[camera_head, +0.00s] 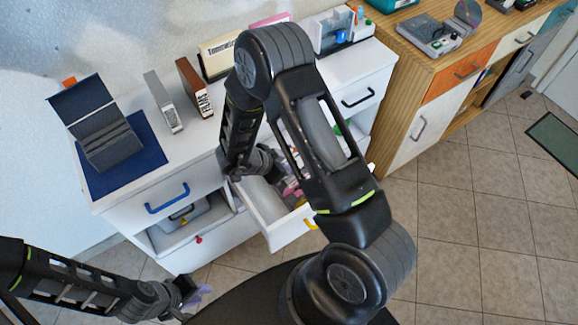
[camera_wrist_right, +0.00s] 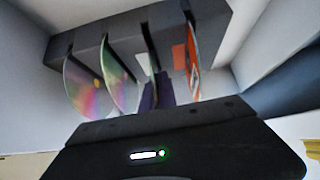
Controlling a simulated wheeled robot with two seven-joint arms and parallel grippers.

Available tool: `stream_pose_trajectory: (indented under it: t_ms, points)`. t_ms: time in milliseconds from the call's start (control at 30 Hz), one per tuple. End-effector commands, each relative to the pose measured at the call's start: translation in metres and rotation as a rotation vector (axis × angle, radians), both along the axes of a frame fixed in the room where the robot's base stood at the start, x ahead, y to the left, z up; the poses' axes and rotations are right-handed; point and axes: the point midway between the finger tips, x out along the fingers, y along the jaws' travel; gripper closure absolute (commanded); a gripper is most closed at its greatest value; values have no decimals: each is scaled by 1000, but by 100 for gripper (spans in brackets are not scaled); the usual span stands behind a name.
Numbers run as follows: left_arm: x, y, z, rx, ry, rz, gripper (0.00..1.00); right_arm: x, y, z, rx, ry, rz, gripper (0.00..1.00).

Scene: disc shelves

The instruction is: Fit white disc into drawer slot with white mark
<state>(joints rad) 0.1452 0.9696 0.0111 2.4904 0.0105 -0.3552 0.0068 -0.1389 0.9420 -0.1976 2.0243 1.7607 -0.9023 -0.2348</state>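My right gripper reaches into the open drawer (camera_head: 289,235); the arm hides it in the head view. In the right wrist view, its purple fingers (camera_wrist_right: 157,92) are close together around a thin disc seen edge-on (camera_wrist_right: 151,45), at the rack's slots. Its face is barely visible. A white mark (camera_wrist_right: 146,66) shows on the dark rack (camera_wrist_right: 165,28) beside it, and an orange mark (camera_wrist_right: 179,57) to the right. My left gripper (camera_head: 200,293) is low at the left, away from the drawer, with no object seen in it; its finger gap is unclear.
Two shiny discs (camera_wrist_right: 84,90) stand in slots to the left, and a red-and-white disc (camera_wrist_right: 193,62) stands to the right. The drawer walls (camera_wrist_right: 25,75) are close on both sides. The white cabinet top (camera_head: 190,150) bears a dark case (camera_head: 95,125) and upright boxes.

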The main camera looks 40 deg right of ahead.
Motion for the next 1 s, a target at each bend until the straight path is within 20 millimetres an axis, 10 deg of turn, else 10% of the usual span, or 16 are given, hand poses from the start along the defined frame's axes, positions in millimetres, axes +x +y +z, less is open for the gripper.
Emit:
stream_pose_trajectory:
  t_ms: [467,800,1000]
  points:
    - [0,0,-8,0,0,0,73,0,0,-13,0,-1,-1,100]
    - [0,0,-7,0,0,0,73,0,0,-12,0,0,-1,73]
    - [0,0,-7,0,0,0,73,-1,0,-12,0,0,-1,73]
